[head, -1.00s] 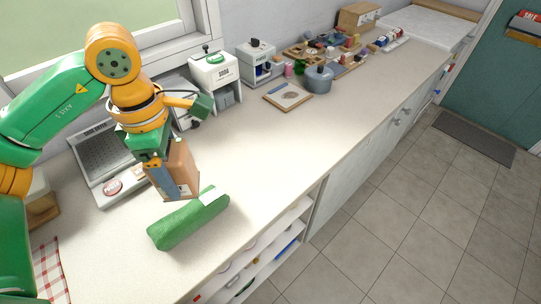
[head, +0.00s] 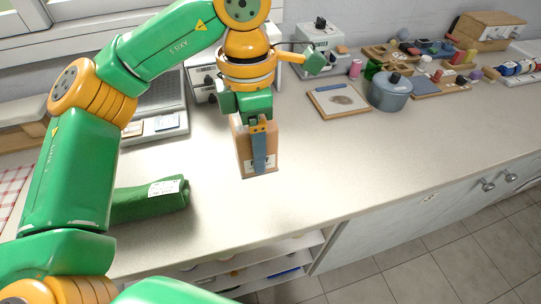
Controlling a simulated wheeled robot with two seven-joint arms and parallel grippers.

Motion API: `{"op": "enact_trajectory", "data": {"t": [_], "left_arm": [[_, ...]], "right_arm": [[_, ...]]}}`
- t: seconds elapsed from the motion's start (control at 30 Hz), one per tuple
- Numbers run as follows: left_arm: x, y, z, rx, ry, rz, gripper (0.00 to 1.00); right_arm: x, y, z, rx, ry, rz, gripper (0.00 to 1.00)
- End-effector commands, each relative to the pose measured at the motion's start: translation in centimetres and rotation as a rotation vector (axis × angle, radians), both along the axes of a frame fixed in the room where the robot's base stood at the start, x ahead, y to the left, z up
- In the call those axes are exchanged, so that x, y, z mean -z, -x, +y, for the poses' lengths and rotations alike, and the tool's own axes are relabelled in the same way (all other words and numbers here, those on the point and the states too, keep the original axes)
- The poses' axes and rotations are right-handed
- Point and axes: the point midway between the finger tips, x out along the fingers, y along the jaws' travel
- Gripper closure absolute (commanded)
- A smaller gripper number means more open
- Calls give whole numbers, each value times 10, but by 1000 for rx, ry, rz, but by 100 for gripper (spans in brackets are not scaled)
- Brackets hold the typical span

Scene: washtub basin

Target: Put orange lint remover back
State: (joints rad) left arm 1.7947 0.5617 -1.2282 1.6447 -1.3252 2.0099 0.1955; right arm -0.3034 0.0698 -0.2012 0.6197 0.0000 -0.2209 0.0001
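My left gripper (head: 257,152) is shut on an upright brown-orange box (head: 272,150) with a pale label low on its front. One blue-grey finger lies down the box's front face; the other finger is hidden behind it. The box is at or just above the counter (head: 330,170), right of a green rolled cloth bundle (head: 152,200) and apart from it. I cannot tell whether its base touches the counter. No other thing in view is plainly an orange lint remover. My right gripper is not in view.
A blue-grey lidded pot (head: 390,94) and a board with a blue item (head: 338,101) stand to the right. Trays of small coloured items (head: 450,72) lie beyond. White machines (head: 318,40) line the wall. The counter's front middle is clear; open shelves (head: 265,265) are below.

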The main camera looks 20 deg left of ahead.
Motion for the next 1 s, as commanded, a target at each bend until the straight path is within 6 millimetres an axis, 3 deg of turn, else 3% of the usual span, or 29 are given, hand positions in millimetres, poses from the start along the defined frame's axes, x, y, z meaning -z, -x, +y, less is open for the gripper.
{"op": "enact_trajectory", "data": {"t": [0.03,0.1,0.3,0.43,0.83,0.87,0.93,1.0], "left_arm": [[16,-7,-3,3,1,10,90],[27,-19,-6,2,0,7,90],[51,-39,-11,0,-2,5,90],[74,-38,-11,2,-1,3,90],[86,-39,-11,2,0,-1,90],[85,-39,-11,2,0,0,17],[84,-39,-11,2,0,0,0],[84,-39,-11,2,0,0,0]], "right_arm": [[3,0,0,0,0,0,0],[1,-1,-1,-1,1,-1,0],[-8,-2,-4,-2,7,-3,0],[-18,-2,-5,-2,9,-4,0],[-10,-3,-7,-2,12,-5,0],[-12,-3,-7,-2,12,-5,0],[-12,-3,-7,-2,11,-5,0],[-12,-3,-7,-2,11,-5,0]]}}
